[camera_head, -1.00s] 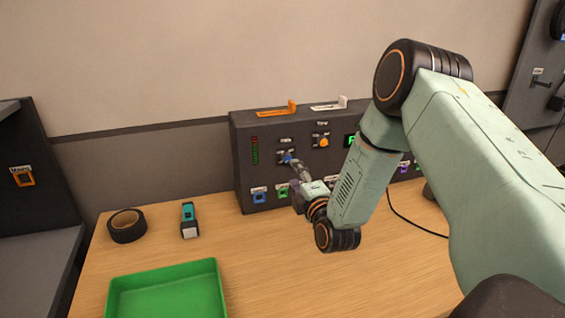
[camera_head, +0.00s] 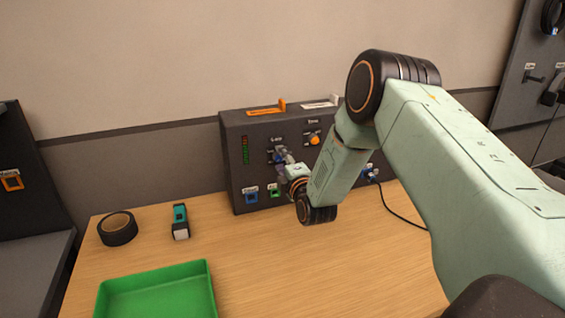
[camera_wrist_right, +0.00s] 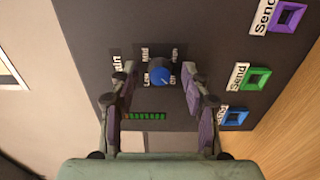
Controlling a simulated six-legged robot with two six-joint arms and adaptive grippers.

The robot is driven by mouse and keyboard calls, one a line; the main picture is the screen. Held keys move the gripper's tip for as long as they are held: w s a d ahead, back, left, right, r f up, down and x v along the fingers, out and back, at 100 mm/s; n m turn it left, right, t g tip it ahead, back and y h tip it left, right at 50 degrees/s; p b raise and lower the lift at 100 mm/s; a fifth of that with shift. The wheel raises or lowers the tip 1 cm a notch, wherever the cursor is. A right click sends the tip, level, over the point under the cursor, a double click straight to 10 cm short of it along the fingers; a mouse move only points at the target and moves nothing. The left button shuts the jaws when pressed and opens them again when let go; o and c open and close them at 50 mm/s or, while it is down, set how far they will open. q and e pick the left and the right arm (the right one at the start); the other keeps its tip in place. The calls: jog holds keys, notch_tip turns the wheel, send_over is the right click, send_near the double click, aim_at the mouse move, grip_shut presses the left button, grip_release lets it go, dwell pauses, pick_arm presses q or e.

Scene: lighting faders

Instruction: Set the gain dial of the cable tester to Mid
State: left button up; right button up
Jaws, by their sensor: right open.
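The cable tester (camera_head: 232,165) is a dark box standing at the back of the table. Its gain dial (camera_wrist_right: 161,75) is a blue knob on a black base, with small labels around it including Low, Mid and Off. I cannot tell for certain which label its pointer faces. The dial also shows in the head view (camera_head: 279,158), partly behind my gripper. My right gripper (camera_wrist_right: 161,84) is open, with one finger on each side of the dial. It appears at the panel in the head view (camera_head: 287,161). My left gripper is not in view.
An orange dial (camera_head: 314,139) sits right of the blue one. Send sockets in purple (camera_wrist_right: 288,17), green (camera_wrist_right: 257,79) and blue (camera_wrist_right: 235,117) line the panel.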

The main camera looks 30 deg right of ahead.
jog(key=shift+w+a, duration=0.1)
jog(key=shift+a, duration=0.25)
jog(key=shift+c, duration=1.8)
jog(key=shift+d, duration=0.3)
jog(key=c, duration=0.3)
jog(key=shift+c, duration=0.9)
jog(key=shift+a, duration=0.15)
grip_shut()
